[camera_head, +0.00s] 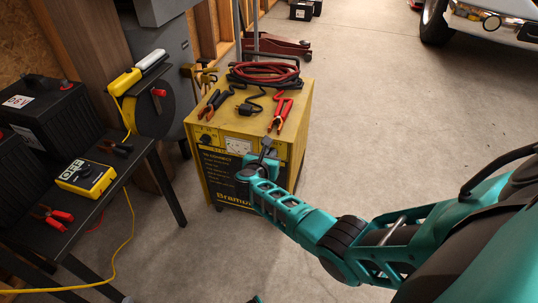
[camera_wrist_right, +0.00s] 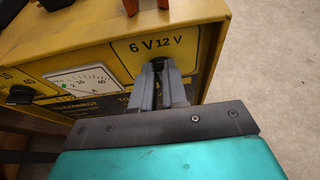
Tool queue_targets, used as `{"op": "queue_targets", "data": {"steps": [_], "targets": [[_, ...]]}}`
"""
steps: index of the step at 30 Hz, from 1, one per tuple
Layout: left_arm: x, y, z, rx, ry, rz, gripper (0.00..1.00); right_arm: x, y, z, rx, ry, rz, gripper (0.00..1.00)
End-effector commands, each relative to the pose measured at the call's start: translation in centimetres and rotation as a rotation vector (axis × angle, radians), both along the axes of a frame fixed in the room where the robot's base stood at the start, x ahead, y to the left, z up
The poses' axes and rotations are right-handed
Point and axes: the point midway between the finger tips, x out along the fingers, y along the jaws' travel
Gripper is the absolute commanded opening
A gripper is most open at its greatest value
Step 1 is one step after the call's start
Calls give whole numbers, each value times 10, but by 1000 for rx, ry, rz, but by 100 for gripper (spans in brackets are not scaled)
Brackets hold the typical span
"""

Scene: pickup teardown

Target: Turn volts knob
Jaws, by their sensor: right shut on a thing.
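The yellow battery charger (camera_head: 300,125) stands on the floor in the middle of the head view. Its front panel carries a volts knob (camera_wrist_right: 157,64) below the "6 V 12 V" label in the right wrist view. My right gripper (camera_wrist_right: 160,82) is shut on this dark knob, with one grey finger on each side. The fingers hide most of the knob, so I cannot tell its setting. In the head view my right gripper (camera_head: 266,151) is at the upper right of the charger's front.
Red and black clamps (camera_head: 280,113) and coiled cables (camera_head: 263,72) lie on the charger's top. A meter (camera_wrist_right: 82,82) and another black knob (camera_wrist_right: 20,94) are left of the volts knob. A black bench (camera_head: 85,215) holds batteries and tools at left.

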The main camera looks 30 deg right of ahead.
Motion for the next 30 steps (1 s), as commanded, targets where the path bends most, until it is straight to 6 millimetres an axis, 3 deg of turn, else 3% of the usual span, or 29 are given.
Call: {"op": "queue_targets", "data": {"steps": [16,30], "targets": [[-1,0,0,-1,1,0,43,1,1,0,-28,36,-1,0],[3,0,2,0,-8,1,43,6,6,-2,-223,266,1,0]]}}
